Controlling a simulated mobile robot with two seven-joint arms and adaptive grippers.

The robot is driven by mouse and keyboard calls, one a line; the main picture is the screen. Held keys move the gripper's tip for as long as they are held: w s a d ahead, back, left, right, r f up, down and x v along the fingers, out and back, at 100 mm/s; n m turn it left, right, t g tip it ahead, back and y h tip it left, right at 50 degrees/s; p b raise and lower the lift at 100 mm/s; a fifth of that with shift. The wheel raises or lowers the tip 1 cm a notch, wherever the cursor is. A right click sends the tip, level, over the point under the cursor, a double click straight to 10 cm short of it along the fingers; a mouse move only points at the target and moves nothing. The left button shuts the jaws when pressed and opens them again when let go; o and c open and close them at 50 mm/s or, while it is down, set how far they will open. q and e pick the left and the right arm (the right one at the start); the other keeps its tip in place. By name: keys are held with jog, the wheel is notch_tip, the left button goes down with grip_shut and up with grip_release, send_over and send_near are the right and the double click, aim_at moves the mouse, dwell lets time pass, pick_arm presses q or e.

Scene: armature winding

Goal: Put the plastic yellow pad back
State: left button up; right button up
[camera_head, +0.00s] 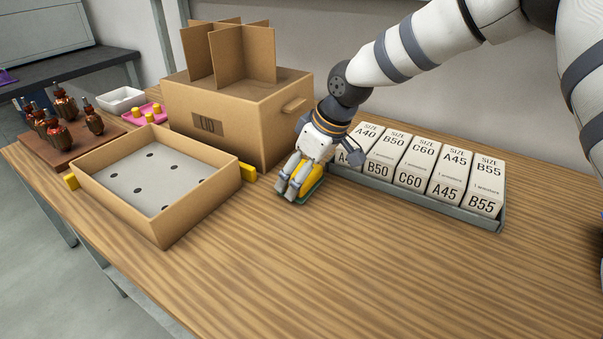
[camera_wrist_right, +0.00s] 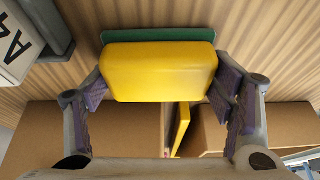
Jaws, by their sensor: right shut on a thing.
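The yellow pad (camera_wrist_right: 160,72) is a rounded block between the fingers of my right gripper (camera_head: 296,190). The fingers press on its two sides in the right wrist view. A flat green piece (camera_wrist_right: 158,35) lies right against the pad's far face, and a green edge (camera_head: 313,192) shows under the gripper in the head view. I cannot tell whether the green piece is joined to the pad or lies on the table. The gripper points down, low over the wooden table, between the cardboard box and the size-label boxes. My left gripper is not in view.
A grey tray (camera_head: 441,208) of white labelled boxes (camera_head: 450,174) stands just right of the gripper. A tall cardboard box (camera_head: 240,122) with dividers stands behind left. An open shallow box (camera_head: 205,205), a pink tray (camera_head: 137,117) and armatures (camera_head: 57,131) are further left. The table front (camera_head: 350,275) is clear.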

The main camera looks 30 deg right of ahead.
jog(key=shift+f, duration=0.15)
jog(key=o, duration=1.1)
jog(key=shift+r, duration=0.2)
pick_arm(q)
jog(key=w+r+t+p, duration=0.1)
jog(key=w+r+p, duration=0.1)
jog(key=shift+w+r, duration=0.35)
pick_arm(e)
jog(key=v, duration=1.2)
jog(key=shift+f, duration=0.1)
